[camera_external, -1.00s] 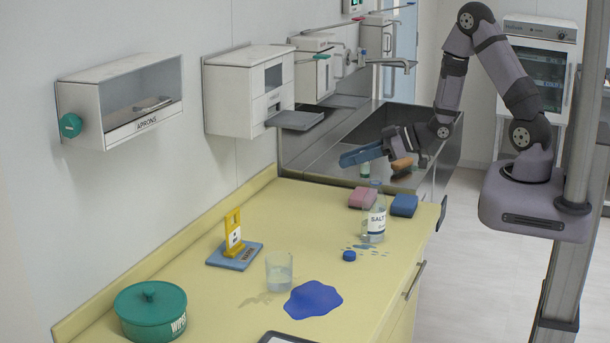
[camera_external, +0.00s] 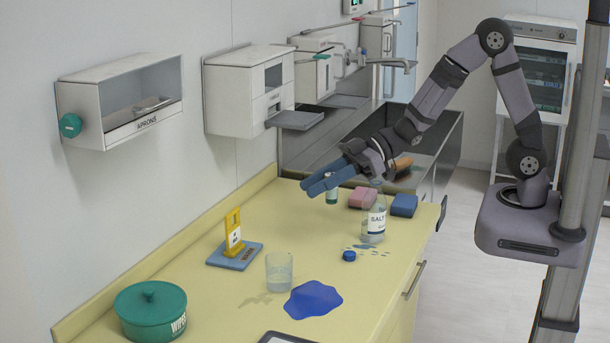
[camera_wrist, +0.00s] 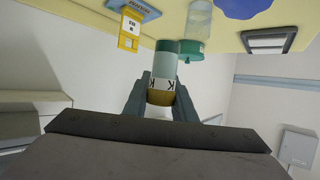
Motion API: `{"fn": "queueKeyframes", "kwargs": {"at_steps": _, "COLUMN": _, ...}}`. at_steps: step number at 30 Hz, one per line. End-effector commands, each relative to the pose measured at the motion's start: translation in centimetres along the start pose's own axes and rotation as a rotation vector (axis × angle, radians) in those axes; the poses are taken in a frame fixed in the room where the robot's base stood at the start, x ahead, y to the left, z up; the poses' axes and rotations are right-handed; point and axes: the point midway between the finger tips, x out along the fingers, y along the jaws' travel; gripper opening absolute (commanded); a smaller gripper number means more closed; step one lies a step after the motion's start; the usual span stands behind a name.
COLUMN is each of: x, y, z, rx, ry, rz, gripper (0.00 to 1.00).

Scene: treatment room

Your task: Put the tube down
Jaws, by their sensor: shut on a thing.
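The tube (camera_external: 332,195) is small, with a teal end and a pale label. It hangs below my gripper (camera_external: 328,180), which is shut on it over the far part of the yellow counter (camera_external: 200,290). In the wrist view the tube (camera_wrist: 165,72) sits between both fingers of my gripper (camera_wrist: 160,92). It shows a teal end, a pale green body, a white band with dark letters and an amber end. In the external view the fingers hide its upper part. A gap shows between the tube and the counter, but its height is hard to judge.
A salt bottle (camera_external: 374,222) stands right of the tube, with a pink block (camera_external: 361,197) and a blue block (camera_external: 404,205) nearby. A yellow stand (camera_external: 233,235), a glass (camera_external: 279,271), a blue spill (camera_external: 313,299) and a green tub (camera_external: 151,313) are nearer. Bare counter lies between stand and bottle.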

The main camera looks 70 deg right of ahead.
Motion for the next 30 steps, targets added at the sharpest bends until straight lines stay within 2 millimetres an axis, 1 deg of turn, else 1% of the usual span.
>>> {"fn": "queueKeyframes", "kwargs": {"at_steps": 1, "x": 1.1, "y": -2.1, "z": -0.1, "rx": -0.02, "ry": 0.004, "rz": -0.039, "gripper": 0.02}}
{"fn": "queueKeyframes", "kwargs": {"at_steps": 3, "x": 1.9, "y": -4.4, "z": -0.6, "rx": -0.037, "ry": 0.006, "rz": -0.078, "gripper": 0.02}}
{"fn": "queueKeyframes", "kwargs": {"at_steps": 6, "x": 2.8, "y": -7.2, "z": -1.2, "rx": -0.056, "ry": 0.006, "rz": -0.125, "gripper": 0.02}}
{"fn": "queueKeyframes", "kwargs": {"at_steps": 12, "x": 3.7, "y": -11.4, "z": -1.9, "rx": -0.085, "ry": 0.009, "rz": -0.192, "gripper": 0.02}}
{"fn": "queueKeyframes", "kwargs": {"at_steps": 13, "x": 3.8, "y": -11.8, "z": -1.9, "rx": -0.087, "ry": 0.008, "rz": -0.197, "gripper": 0.02}}
{"fn": "queueKeyframes", "kwargs": {"at_steps": 15, "x": 4.2, "y": -11.4, "z": -0.7, "rx": -0.079, "ry": 0.002, "rz": -0.192, "gripper": 0.02}}
{"fn": "queueKeyframes", "kwargs": {"at_steps": 21, "x": 5.1, "y": -11.3, "z": 1.5, "rx": -0.079, "ry": 0.003, "rz": -0.19, "gripper": 0.02}}
{"fn": "queueKeyframes", "kwargs": {"at_steps": 25, "x": 5.5, "y": -11.3, "z": 2.3, "rx": -0.08, "ry": 0.006, "rz": -0.189, "gripper": 0.02}}
{"fn": "queueKeyframes", "kwargs": {"at_steps": 30, "x": 5.6, "y": -11.3, "z": 2.6, "rx": -0.082, "ry": 0.007, "rz": -0.189, "gripper": 0.02}}
